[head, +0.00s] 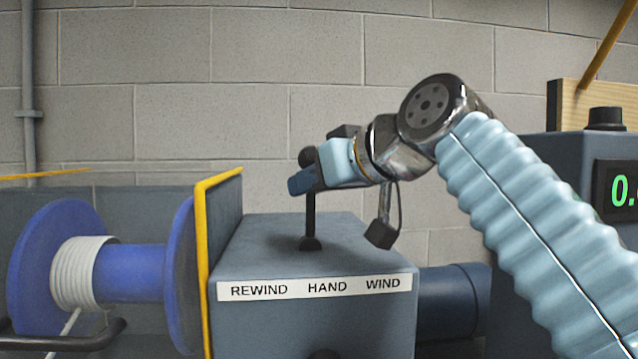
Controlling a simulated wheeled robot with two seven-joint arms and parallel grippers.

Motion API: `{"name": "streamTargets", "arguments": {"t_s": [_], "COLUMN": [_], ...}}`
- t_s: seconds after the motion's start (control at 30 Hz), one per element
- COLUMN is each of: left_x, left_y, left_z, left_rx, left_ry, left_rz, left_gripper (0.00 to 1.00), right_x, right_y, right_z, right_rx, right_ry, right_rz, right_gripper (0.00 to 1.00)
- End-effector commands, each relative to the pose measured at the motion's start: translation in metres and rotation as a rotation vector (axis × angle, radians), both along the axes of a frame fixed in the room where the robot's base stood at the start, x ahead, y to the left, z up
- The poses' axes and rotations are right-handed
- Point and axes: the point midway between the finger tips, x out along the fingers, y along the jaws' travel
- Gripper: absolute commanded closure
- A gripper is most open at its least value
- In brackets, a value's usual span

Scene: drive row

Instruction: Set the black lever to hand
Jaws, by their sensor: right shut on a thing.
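The black lever (311,215) rises nearly upright from the top of a grey-blue box (260,243). Its foot is behind the word HAND, slightly to its left, on the white label strip (315,287), which reads REWIND, HAND, WIND from left to right. My right gripper (303,182) comes in from the right and is shut on the upper part of the lever, just below its round black knob (306,157). The fingers hide part of the lever there. My left gripper is not in view.
A blue reel (130,272) with pale cable stands left of the box, behind a yellow-edged guard plate (222,225). At the right, a dark cabinet (575,160) carries a green digital display (622,190). A block wall closes the back.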

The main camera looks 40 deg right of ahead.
Motion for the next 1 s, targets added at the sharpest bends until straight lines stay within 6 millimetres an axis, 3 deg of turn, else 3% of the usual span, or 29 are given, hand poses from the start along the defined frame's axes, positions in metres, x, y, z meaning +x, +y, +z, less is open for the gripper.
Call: {"name": "streamTargets", "arguments": {"t_s": [0.03,0.5,0.53,0.7,1.0], "left_x": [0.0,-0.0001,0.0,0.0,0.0], "left_y": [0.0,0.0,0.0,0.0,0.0], "left_z": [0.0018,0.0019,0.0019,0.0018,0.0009], "left_rx": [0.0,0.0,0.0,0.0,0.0], "left_ry": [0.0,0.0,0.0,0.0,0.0], "left_rz": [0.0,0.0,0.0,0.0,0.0], "left_gripper": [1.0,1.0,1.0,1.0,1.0], "right_x": [-0.0001,-0.0001,-0.0001,-0.0004,-0.0001], "right_y": [-0.001,0.0011,0.0011,0.0023,0.0022], "right_z": [0.0089,0.0096,0.0096,0.0101,0.0071], "right_rx": [-0.006,-0.022,-0.022,-0.023,-0.024], "right_ry": [-0.02,-0.013,-0.014,-0.015,-0.008], "right_rz": [-0.008,-0.007,-0.007,-0.005,-0.003], "right_gripper": [1.0,1.0,0.78,0.52,0.52]}}
